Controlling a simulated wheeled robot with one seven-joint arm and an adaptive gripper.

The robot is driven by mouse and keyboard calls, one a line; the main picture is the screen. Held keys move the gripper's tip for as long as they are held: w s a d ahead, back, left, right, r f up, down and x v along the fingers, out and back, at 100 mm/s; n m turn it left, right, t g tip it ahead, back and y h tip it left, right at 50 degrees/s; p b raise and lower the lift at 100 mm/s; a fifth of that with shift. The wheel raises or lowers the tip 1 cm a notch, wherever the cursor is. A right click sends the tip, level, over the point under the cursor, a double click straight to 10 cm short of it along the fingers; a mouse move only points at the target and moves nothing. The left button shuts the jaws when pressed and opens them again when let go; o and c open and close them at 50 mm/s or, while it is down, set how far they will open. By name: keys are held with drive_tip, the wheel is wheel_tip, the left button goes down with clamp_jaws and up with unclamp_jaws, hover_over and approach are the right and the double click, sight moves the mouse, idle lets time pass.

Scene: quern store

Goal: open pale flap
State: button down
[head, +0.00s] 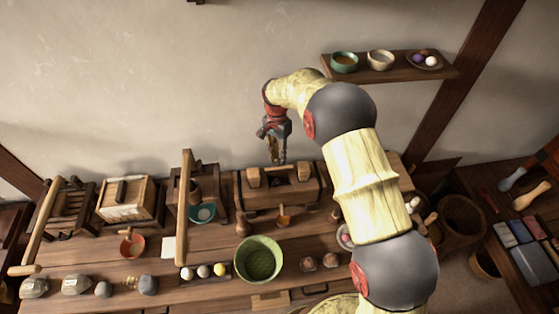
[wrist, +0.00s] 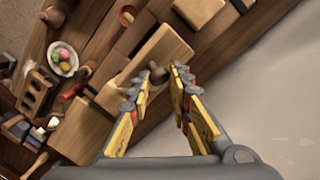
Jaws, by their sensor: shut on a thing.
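My gripper (head: 277,158) points down in front of the wall, over the bench's back edge. In the wrist view its yellow fingers (wrist: 164,70) stand a little apart, with the tips against a pale wooden piece (wrist: 168,52), which seems to be the pale flap. The hold itself is hard to see. In the head view a long wooden box (head: 280,192) with two pale blocks on top stands just below the fingertips. I cannot tell from the head view which part is the flap or how far it is turned.
A green bowl (head: 258,260), a small orange bowl (head: 132,244) and several stones (head: 76,284) stand on the bench. An upright wooden post (head: 183,206) rises left of the gripper. A wall shelf (head: 398,74) with bowls is at upper right. The wall between is bare.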

drive_tip(key=w+a+f, duration=0.1)
drive_tip(key=w+f, duration=0.1)
drive_tip(key=w, duration=0.4)
drive_tip(key=shift+w+a+p, duration=0.25)
drive_tip(key=shift+a+p, duration=0.15)
drive_tip(key=shift+p, duration=0.05)
drive_tip(key=shift+w+f, duration=0.1)
drive_tip(key=shift+f, duration=0.05)
idle(0.4)
drive_tip(key=c, duration=2.1)
unclamp_jaws()
drive_tip(key=shift+a+f, duration=0.1)
drive_tip(key=shift+a, duration=0.05)
drive_tip(key=shift+o, duration=0.9)
drive_tip(key=shift+w+a+f, duration=0.1)
drive_tip(key=shift+w, duration=0.1)
drive_tip(key=o, duration=0.3)
drive_tip(key=shift+r, duration=0.2)
drive_tip(key=shift+d, duration=0.2)
wheel_tip(320, 180, up, 12)
drive_tip(key=w, duration=0.1)
drive_tip(key=shift+w+a, duration=0.2)
drive_tip(key=shift+w, duration=0.15)
drive_tip(key=shift+f, duration=0.1)
